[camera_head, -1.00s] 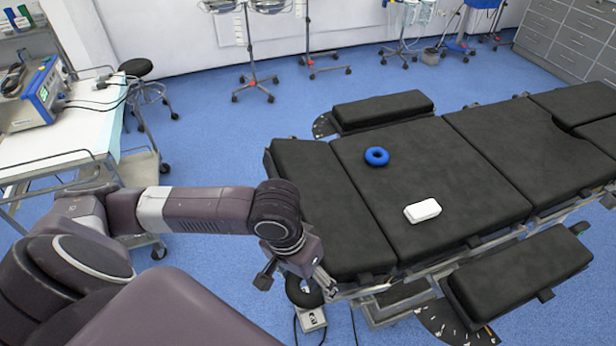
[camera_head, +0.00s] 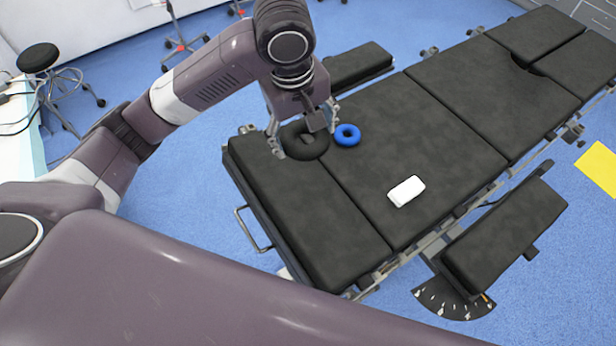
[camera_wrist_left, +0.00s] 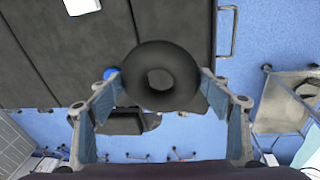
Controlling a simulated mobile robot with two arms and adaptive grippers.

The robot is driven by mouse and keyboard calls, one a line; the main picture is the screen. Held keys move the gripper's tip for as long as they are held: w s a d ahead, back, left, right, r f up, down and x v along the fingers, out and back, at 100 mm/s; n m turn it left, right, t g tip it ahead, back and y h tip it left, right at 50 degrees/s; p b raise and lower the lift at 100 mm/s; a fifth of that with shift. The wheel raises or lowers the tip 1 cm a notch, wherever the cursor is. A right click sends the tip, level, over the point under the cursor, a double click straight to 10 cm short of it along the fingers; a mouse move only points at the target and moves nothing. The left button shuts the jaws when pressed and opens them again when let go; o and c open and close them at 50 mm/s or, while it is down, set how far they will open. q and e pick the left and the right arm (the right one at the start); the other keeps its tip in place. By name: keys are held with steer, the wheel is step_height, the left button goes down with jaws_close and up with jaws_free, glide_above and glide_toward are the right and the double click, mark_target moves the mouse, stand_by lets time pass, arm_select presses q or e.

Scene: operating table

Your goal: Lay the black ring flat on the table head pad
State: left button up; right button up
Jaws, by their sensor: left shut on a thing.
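My left gripper (camera_head: 304,132) is shut on the black ring (camera_head: 314,149), with one finger on each side of its outer rim. The ring shows whole between the fingers in the left wrist view (camera_wrist_left: 160,53), its hole facing that camera. In the head view the ring overlaps the far part of the seam between the head pad (camera_head: 312,225) and the adjoining pad. I cannot tell how high it is above the pads. The head pad is the black end section at the left of the table, bare in its near part. My right gripper is not in view.
A blue ring (camera_head: 347,141) lies on the adjoining pad just right of the black ring. A white block (camera_head: 406,191) lies further toward the near side. A side pad (camera_head: 355,66) stands behind the table, another (camera_head: 505,235) in front.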

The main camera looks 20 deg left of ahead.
arm_select(q)
steer(key=f, duration=0.9)
steer(key=f+p, duration=0.1)
steer(key=f, duration=0.8)
steer(key=shift+s+f, duration=0.2)
steer(key=shift+f, duration=0.25)
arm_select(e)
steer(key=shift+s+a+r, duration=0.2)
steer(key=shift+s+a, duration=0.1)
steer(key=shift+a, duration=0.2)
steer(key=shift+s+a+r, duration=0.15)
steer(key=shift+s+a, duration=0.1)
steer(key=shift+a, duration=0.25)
arm_select(q)
steer(key=shift+f, duration=0.1)
steer(key=shift+f, duration=0.4)
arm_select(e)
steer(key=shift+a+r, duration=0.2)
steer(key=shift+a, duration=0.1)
arm_select(q)
steer(key=shift+s+f+p, duration=0.1)
steer(key=shift+p, duration=0.2)
